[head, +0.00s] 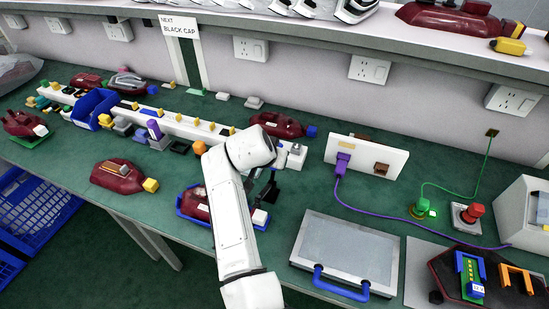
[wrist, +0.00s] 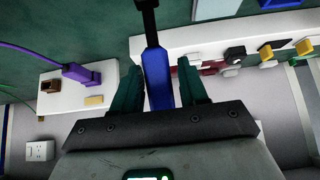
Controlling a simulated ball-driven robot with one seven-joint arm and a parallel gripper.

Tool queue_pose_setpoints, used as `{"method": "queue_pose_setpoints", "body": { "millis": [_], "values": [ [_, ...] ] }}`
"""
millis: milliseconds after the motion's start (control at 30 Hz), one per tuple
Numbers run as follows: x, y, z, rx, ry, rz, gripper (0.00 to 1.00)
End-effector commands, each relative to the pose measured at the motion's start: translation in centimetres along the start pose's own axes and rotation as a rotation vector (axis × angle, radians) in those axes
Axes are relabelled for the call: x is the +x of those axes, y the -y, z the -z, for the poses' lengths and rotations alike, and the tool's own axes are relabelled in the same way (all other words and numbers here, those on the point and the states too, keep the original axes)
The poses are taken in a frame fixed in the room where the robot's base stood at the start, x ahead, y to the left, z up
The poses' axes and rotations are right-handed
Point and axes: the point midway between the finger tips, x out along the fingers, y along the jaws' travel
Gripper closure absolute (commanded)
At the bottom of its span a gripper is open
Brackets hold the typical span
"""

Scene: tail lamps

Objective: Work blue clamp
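In the wrist view, a blue bar with a black arm at its upper end (wrist: 158,82), apparently the blue clamp's handle, lies between the two dark green fingers of my gripper (wrist: 160,76). The fingers are spread, one on each side, with a narrow gap visible at the right; whether the left one touches is unclear. In the head view, my white arm hides most of the gripper and clamp. A blue-edged holder (head: 184,211) with a dark red lamp body (head: 195,203) shows left of my arm.
A white panel with a purple plug (head: 343,162) stands right of my arm. A grey plate with a blue handle (head: 345,250) lies in front of it. A dark red lamp with a yellow cap (head: 118,177) lies to the left. A white rail (head: 185,125) runs behind.

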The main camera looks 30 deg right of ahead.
Motion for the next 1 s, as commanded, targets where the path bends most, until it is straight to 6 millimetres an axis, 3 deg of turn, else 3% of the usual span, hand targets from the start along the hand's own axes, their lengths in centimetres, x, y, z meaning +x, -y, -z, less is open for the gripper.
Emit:
{"method": "queue_pose_setpoints", "body": {
  "millis": [100, 467, 800, 1000],
  "values": [
    [0.0, 0.0, 0.0, 0.001, 0.0, 0.0, 0.47],
    [-0.9, 0.0, 0.1, 0.001, -0.003, 0.0, 0.47],
    [-7.1, 0.1, 0.0, 0.001, -0.003, 0.003, 0.47],
    [-9.8, 0.0, 0.0, 0.001, -0.002, 0.001, 0.47]
  ]
}}
